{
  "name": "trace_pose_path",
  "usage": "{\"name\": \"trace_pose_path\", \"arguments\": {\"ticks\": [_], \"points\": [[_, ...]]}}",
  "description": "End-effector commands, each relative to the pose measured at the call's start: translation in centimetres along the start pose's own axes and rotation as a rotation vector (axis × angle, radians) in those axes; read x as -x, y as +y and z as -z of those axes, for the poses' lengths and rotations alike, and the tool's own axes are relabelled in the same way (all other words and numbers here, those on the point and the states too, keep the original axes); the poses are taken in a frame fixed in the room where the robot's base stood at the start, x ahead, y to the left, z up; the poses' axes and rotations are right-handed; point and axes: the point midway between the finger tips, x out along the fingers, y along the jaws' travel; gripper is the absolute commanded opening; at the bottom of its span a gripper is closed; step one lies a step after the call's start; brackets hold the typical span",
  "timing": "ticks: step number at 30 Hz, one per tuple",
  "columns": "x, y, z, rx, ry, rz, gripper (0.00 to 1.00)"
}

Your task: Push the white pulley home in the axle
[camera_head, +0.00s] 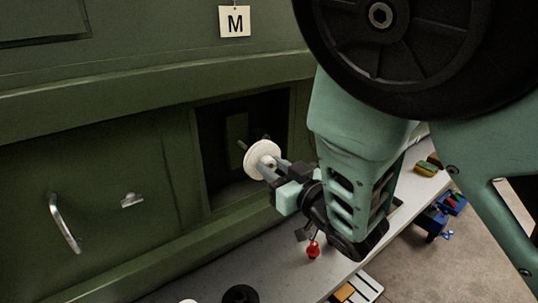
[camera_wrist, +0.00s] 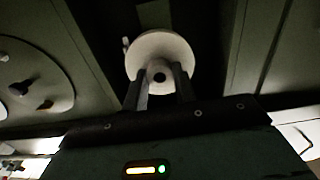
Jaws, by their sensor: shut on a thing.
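The white pulley (camera_head: 262,159) is a round disc with a hub, held at the mouth of a dark square opening (camera_head: 225,135) in the green panel. My gripper (camera_head: 268,168) is shut on the pulley's hub. In the wrist view the pulley (camera_wrist: 160,50) faces me, with a dark hole at its centre, and the fingers (camera_wrist: 160,84) grip its near side. A thin dark rod, perhaps the axle (camera_head: 242,145), shows just behind the pulley's left edge. Whether the pulley sits on it is hidden.
A metal handle (camera_head: 64,224) and a small latch (camera_head: 131,199) are on the panel to the left. An "M" tag (camera_head: 234,21) hangs above. A grey ledge (camera_head: 280,262) runs below, with a red item (camera_head: 313,249) and a black disc (camera_head: 240,294).

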Motion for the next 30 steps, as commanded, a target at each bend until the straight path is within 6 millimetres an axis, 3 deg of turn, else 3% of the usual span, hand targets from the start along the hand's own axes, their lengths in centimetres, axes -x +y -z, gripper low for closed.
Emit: {"name": "trace_pose_path", "arguments": {"ticks": [18, 30], "points": [[-4.2, 0.1, 0.0, -0.012, 0.002, -0.001, 0.04], [-5.0, 0.0, 0.0, -0.012, 0.001, 0.000, 0.04]]}}
